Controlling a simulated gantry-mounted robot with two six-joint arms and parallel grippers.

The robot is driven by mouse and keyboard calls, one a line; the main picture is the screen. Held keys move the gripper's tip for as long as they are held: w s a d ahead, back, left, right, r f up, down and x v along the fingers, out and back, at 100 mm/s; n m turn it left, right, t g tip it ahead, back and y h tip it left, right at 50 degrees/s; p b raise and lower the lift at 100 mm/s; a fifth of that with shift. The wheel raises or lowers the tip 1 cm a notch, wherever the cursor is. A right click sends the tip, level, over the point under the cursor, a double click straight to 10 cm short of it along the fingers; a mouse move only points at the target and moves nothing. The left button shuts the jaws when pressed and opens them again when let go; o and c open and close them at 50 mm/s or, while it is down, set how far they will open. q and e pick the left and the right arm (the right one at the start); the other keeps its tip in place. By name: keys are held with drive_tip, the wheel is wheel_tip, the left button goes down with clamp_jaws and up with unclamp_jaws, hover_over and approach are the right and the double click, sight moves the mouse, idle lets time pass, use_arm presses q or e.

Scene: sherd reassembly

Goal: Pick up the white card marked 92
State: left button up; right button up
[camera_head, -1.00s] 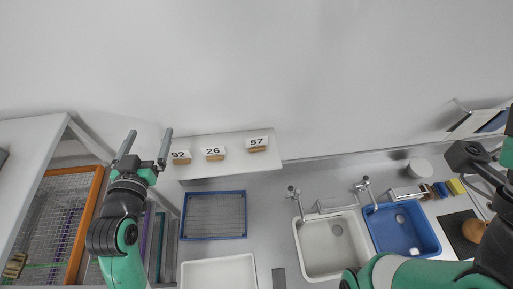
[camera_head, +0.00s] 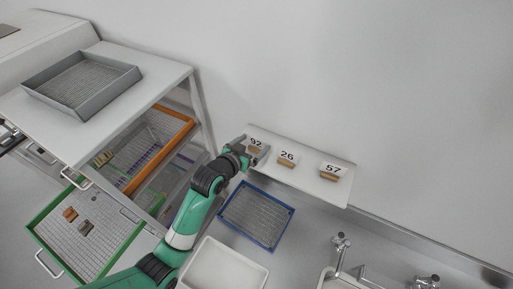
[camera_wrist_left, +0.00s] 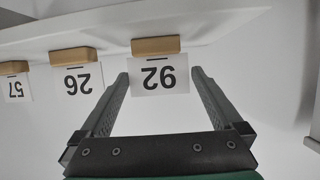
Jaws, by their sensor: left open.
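The white card marked 92 (camera_head: 256,142) stands in a small wooden holder at the left end of the white shelf (camera_head: 310,183). In the left wrist view the card (camera_wrist_left: 160,77) appears upside down, with its wooden holder (camera_wrist_left: 155,46) at its edge. My left gripper (camera_head: 254,152) is at the card in the head view. In the left wrist view its two fingers (camera_wrist_left: 158,80) are open, one on each side of the card, with a gap on both sides. My right gripper is not in view.
Cards marked 26 (camera_head: 287,157) and 57 (camera_head: 332,170) stand in wooden holders along the same shelf. A blue-rimmed tray (camera_head: 238,238) and a white basin (camera_head: 262,273) lie below. A grey tray (camera_head: 32,88) rests on the white cabinet at the left.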

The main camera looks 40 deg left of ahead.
sight(257, 143)
use_arm(q)
drive_tip(key=shift+x, duration=2.6)
drive_tip(key=shift+d+f, duration=0.1)
drive_tip(key=shift+f, duration=0.1)
drive_tip(key=c, duration=1)
